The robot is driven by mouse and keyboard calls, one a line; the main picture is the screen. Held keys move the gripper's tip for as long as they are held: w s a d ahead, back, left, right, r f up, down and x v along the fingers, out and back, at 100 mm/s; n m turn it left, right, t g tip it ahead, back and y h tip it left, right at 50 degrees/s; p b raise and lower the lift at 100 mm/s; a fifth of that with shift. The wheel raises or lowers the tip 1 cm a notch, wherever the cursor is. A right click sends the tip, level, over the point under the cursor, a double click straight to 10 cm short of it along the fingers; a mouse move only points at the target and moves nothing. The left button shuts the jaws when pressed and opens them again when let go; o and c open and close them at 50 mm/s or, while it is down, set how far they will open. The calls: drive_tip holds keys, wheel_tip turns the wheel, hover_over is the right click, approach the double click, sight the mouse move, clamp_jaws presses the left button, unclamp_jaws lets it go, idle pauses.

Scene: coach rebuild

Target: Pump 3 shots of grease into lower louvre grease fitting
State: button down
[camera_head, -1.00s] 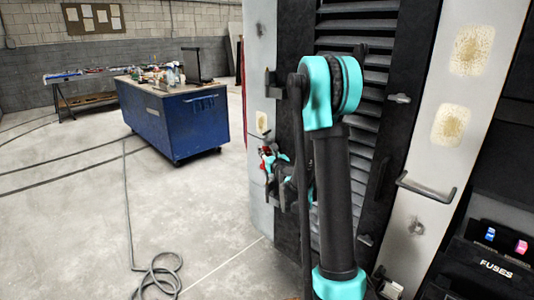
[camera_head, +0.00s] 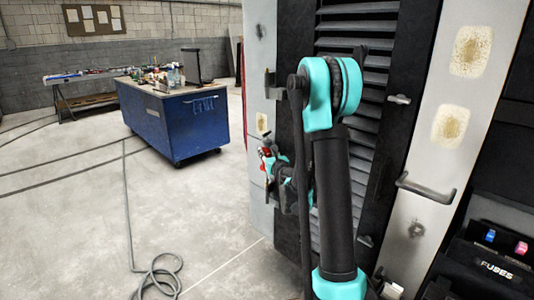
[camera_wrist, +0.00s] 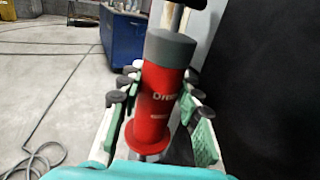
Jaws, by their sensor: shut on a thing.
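My gripper (camera_wrist: 155,105) is shut on a red grease gun (camera_wrist: 157,92) with a grey cap and a dark handle at its top. The gun stands tilted slightly between the fingers in the wrist view. In the head view my gripper and the red gun (camera_head: 267,160) show small at the left edge of the louvred panel, partly hidden by my arm. The black louvre (camera_head: 352,75) runs down behind my arm. I cannot make out the lower grease fitting in either view.
A blue workbench (camera_head: 180,122) with bottles and tools stands on the floor at the left. A cable (camera_head: 158,275) lies coiled on the floor. A grab handle (camera_head: 426,188) and a fuse box (camera_head: 490,262) are on the right. The floor between bench and panel is clear.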

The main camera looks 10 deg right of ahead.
sight(269, 143)
drive_tip(key=shift+f, duration=0.85)
idle(4.5)
drive_tip(key=shift+r, duration=0.9)
idle(0.6)
drive_tip(key=shift+r, duration=2.5)
